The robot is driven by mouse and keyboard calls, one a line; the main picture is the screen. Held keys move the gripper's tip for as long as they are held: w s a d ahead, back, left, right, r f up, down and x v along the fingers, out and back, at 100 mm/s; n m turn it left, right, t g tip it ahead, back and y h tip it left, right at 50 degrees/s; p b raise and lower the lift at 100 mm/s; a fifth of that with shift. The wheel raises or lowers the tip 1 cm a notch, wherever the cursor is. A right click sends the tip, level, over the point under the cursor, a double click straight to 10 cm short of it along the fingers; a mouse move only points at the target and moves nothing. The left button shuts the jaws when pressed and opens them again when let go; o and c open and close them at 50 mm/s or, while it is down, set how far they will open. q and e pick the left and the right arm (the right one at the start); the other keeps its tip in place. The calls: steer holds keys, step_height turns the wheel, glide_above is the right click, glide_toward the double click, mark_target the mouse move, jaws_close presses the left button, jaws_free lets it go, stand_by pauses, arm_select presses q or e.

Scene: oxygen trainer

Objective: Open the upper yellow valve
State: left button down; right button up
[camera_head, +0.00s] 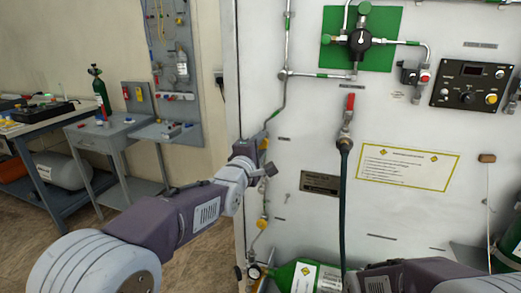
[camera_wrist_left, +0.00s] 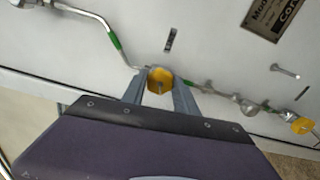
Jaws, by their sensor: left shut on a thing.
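The upper yellow valve (camera_head: 264,144) sits on the thin metal pipe at the left side of the white panel. In the left wrist view this yellow valve knob (camera_wrist_left: 160,78) is between the two fingers. My left gripper (camera_head: 259,139) is at the valve, shut on its knob, with one finger on each side in the wrist view (camera_wrist_left: 160,90). The gripper partly hides the valve in the head view. A lower yellow valve (camera_head: 262,223) is farther down the same pipe and also shows in the wrist view (camera_wrist_left: 302,126). My right gripper is out of view.
A red-handled valve (camera_head: 349,103) with a dark hose hangs on the white panel (camera_head: 315,130), right of the pipe. A green cylinder (camera_head: 284,277) lies at the bottom. A small grey table (camera_head: 105,130) stands at the left.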

arm_select(q)
steer(key=n+b, duration=0.2)
steer(key=n, duration=0.5)
steer(key=shift+f, duration=0.1)
steer(key=n+b, duration=0.1)
steer(key=n, duration=0.2)
steer(key=shift+n, duration=0.4)
steer(key=shift+n+b, duration=0.35)
steer(key=shift+n, duration=1.15)
steer(key=c, duration=0.9)
jaws_free()
steer(key=shift+a, duration=0.1)
steer(key=shift+c, duration=0.2)
